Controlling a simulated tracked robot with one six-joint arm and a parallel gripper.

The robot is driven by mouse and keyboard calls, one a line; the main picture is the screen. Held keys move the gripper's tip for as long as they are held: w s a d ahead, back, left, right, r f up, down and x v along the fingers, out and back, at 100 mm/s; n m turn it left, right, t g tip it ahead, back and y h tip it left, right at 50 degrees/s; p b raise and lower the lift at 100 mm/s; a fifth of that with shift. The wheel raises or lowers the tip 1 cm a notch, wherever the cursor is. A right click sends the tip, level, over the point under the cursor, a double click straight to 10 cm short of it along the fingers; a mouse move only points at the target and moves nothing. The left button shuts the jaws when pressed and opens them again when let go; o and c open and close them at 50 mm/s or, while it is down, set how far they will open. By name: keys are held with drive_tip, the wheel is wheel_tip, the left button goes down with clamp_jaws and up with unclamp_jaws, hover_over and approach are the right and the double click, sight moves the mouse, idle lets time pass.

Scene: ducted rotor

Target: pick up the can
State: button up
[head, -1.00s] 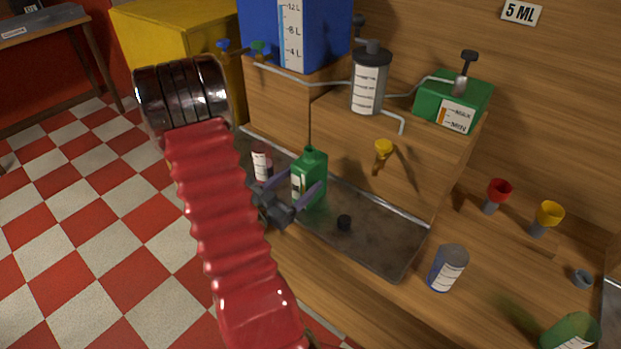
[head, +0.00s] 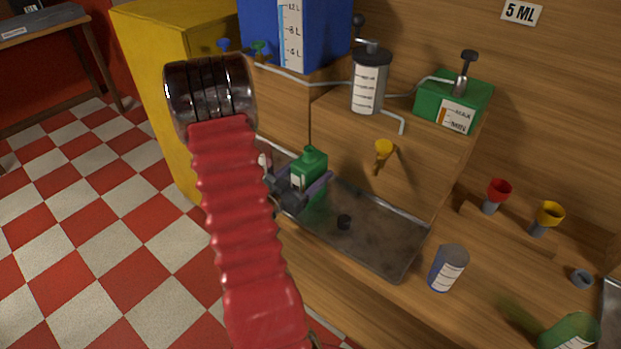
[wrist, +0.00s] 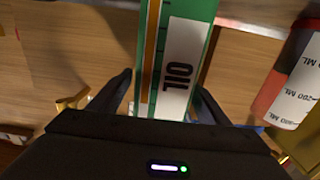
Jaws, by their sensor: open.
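A green can (head: 313,160) stands on the dark metal tray (head: 385,245) on the wooden bench. In the wrist view the green can (wrist: 206,30) carries a white label reading OIL and lies between my two dark fingers. My gripper (head: 300,172) is open, with one finger on each side of the can. In the wrist view my gripper (wrist: 163,88) shows a finger left and right of the can. The can's lower part is hidden by the gripper body, and I cannot tell whether the fingers touch it.
A red container with a white label (wrist: 298,85) stands close right of the can in the wrist view. A grey-blue labelled cylinder (head: 447,268) and another green container (head: 570,331) stand to the right. A yellow tap (head: 383,150) juts out behind.

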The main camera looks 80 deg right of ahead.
drive_tip(key=shift+c, duration=0.3)
drive_tip(key=c, duration=1.7)
